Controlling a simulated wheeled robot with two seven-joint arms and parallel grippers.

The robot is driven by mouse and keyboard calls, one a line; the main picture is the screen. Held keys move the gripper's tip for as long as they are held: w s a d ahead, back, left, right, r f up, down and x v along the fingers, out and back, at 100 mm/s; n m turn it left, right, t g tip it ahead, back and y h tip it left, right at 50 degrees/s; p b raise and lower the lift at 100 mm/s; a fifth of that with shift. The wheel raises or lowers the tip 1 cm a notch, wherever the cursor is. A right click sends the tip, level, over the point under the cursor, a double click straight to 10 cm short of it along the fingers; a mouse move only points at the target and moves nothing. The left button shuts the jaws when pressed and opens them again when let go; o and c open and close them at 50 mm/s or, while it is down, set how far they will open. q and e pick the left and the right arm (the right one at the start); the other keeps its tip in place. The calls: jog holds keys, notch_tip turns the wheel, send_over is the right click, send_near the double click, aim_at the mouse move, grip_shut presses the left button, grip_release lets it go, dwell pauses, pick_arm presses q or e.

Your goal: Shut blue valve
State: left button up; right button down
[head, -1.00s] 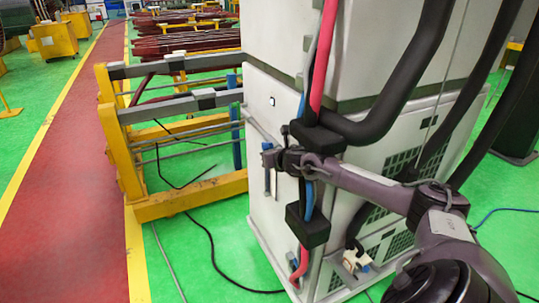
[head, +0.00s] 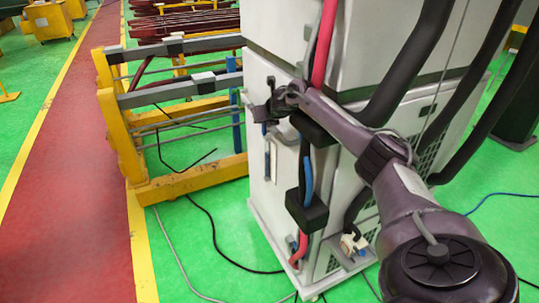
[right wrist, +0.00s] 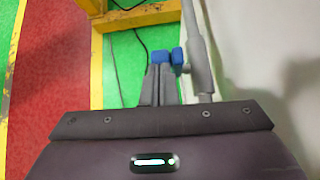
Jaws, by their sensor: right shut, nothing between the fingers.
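The blue valve handle (right wrist: 177,56) shows in the right wrist view, beside a grey vertical pipe (right wrist: 200,70) along a pale wall. Another blue piece (right wrist: 160,57) appears just beyond my fingertips; I cannot tell whether they touch it. In the head view a small blue spot (head: 264,128) shows on the cabinet's left side, just below my right gripper (head: 260,110). My right gripper, also in the right wrist view (right wrist: 160,68), is shut and empty, with its fingers together just left of the pipe. My left gripper is not in view.
The white cabinet (head: 350,190) stands close to my right arm, with red, blue and black hoses (head: 308,180) down its corner. A yellow rack (head: 165,188) stands left of it. Black cables (head: 212,235) lie on the green floor. The red walkway (head: 80,190) is clear.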

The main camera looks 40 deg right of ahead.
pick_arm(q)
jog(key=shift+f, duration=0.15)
pick_arm(e)
jog(key=shift+w+d+r, duration=0.2)
jog(key=shift+w+r, duration=0.2)
jog(key=shift+w, duration=0.3)
